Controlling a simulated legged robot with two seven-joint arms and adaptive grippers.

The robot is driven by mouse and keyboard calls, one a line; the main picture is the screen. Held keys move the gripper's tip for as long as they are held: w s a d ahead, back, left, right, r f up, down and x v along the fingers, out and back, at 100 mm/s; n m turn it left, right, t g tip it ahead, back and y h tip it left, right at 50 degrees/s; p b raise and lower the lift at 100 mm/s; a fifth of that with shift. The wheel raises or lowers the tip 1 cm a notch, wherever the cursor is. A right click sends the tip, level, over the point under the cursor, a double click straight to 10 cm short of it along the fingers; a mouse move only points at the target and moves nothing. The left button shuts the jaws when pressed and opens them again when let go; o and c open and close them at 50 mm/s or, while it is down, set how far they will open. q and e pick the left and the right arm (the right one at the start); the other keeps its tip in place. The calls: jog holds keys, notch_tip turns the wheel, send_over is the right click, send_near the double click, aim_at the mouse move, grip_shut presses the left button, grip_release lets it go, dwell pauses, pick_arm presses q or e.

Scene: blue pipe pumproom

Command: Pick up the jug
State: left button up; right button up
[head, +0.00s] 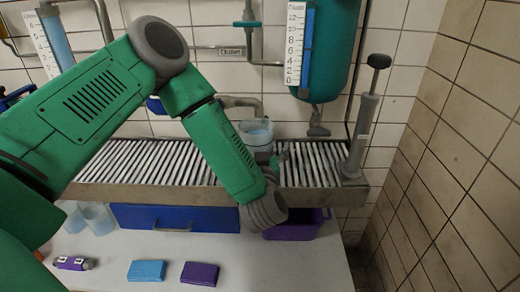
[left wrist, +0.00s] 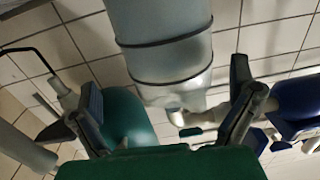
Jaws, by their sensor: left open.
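The jug (head: 256,133) is a clear container with pale blue content, standing upright on the slatted rack behind my left forearm. Its lower part is partly hidden by the arm. My left gripper (head: 277,160) is small in the head view, just in front of the jug and slightly to its right. In the left wrist view, a large translucent cylinder with dark bands, apparently the jug (left wrist: 165,45), shows between the two spread fingers of the open gripper (left wrist: 165,92). I cannot tell whether either finger touches it. My right gripper is out of view.
The slatted rack (head: 125,160) runs along the tiled wall. A green tank (head: 332,60) hangs above it, and a grey pump (head: 362,120) stands at its right end. A purple bin (head: 295,228), a blue block (head: 147,271) and a purple block (head: 200,273) are in front.

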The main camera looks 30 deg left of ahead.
aim_at(256, 129)
pick_arm(q)
jog(key=shift+w+a, duration=0.25)
jog(key=shift+w, duration=0.25)
jog(key=w+a, duration=0.2)
jog(key=w+a+b, duration=0.1)
jog(key=a, duration=0.1)
jog(key=shift+w+a+f, duration=0.2)
jog(key=shift+w, duration=0.2)
jog(key=shift+d+r, duration=0.15)
jog(key=shift+d, duration=0.1)
jog(key=shift+c, duration=0.5)
jog(key=shift+d, duration=0.1)
jog(key=c, duration=1.4)
jog(key=shift+c, duration=0.4)
